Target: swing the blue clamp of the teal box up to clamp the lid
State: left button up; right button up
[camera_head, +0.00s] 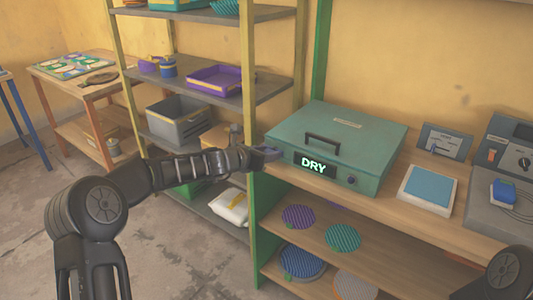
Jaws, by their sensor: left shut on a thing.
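The teal box (375,143) sits on the wooden bench top, with its lid (380,125) down and a dark handle on top. A lit display on its front reads "DRY". The blue clamp (271,151) shows as a small blue piece at the box's front left corner. My left gripper (262,155) is shut on it, and its fingers hide most of it. I cannot tell the clamp's exact angle. Part of my right arm shows at the lower right; its gripper is out of the frame.
Right of the box are a white-framed blue pad (427,189), a small grey panel (444,141) and a grey device (500,205) with a blue block. Round discs (342,237) lie on shelves below. A shelving rack with a purple tray (220,79) stands left.

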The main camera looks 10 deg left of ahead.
pick_arm(q)
jog(key=shift+c, duration=0.4)
pick_arm(e)
jog(key=shift+f, duration=0.15)
pick_arm(q)
jog(key=shift+s+d+f+m+t+y+b, duration=0.2)
jog(key=shift+m+t+y+b, duration=0.75)
jog(key=shift+m+b, duration=2.35)
jog(key=shift+d+f+m+t+y+b, duration=0.35)
jog(key=shift+m+t+y+b, duration=0.75)
jog(key=shift+b, duration=4.35)
jog(key=shift+s+d+f+m+t+y+b, duration=0.2)
jog(key=shift+m+t+y+b, duration=0.5)
jog(key=shift+m+b, duration=2.7)
pick_arm(e)
notch_tip(320, 180, down, 26)
jog(key=w+d+b, duration=0.1)
jog(key=w+b, duration=0.1)
jog(key=shift+d+t, duration=0.3)
jog(key=shift+d, duration=0.05)
pick_arm(q)
jog(key=shift+w+n, duration=0.1)
jog(key=shift+n, duration=0.9)
pick_arm(e)
jog(key=shift+w, duration=0.15)
pick_arm(q)
jog(key=o, duration=1.3)
jog(key=shift+o, duration=0.4)
jog(key=shift+f, duration=0.1)
